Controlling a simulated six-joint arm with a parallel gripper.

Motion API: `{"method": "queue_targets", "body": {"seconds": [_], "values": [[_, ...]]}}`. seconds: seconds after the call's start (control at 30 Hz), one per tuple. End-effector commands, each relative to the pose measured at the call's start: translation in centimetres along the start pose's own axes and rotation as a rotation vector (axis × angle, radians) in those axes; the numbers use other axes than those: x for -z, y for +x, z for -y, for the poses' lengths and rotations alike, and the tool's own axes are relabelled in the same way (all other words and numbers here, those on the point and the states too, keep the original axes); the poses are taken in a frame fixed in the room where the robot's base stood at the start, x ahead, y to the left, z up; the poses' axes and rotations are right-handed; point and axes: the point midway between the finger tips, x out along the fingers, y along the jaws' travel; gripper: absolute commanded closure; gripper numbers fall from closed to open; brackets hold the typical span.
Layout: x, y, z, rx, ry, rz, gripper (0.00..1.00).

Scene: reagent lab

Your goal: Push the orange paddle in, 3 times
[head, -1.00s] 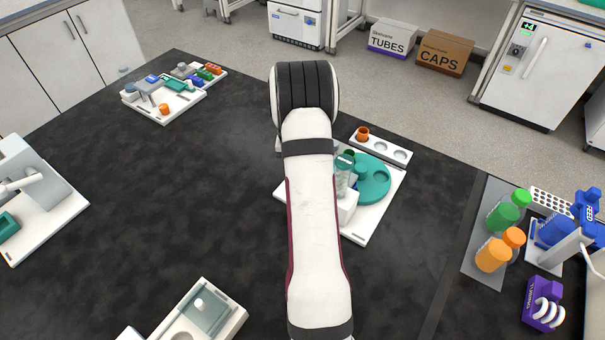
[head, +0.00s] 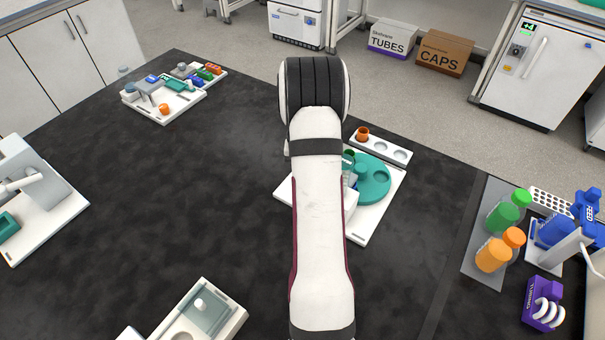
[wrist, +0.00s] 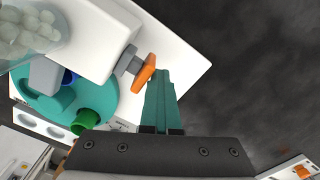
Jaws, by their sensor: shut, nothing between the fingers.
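The orange paddle (wrist: 145,74) shows in the wrist view, on a grey stem (wrist: 128,62) that comes out of the side of a white housing (wrist: 95,35). A gap of grey stem shows between paddle and housing. My gripper (wrist: 160,76) is shut and empty, its teal fingertips close beside the paddle's outer face. I cannot tell whether they touch it. In the head view my arm hides the paddle and the gripper.
The housing stands on a white base (head: 365,232) with a teal disc (head: 374,185). A clear jar of white balls (wrist: 30,30) is at the wrist view's top left. A white rack (head: 388,148) stands behind. Dark bench (head: 425,220) is clear to the right.

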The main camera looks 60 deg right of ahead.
Motion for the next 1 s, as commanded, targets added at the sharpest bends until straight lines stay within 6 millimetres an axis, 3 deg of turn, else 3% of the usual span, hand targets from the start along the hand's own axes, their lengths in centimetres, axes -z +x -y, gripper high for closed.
{"method": "queue_targets", "body": {"seconds": [0.47, 1.0], "values": [[0.6, -0.1, 1.0, -0.001, -0.001, 0.000, 1.00], [0.7, -6.0, 1.0, 0.000, -0.001, -0.002, 1.00]]}}
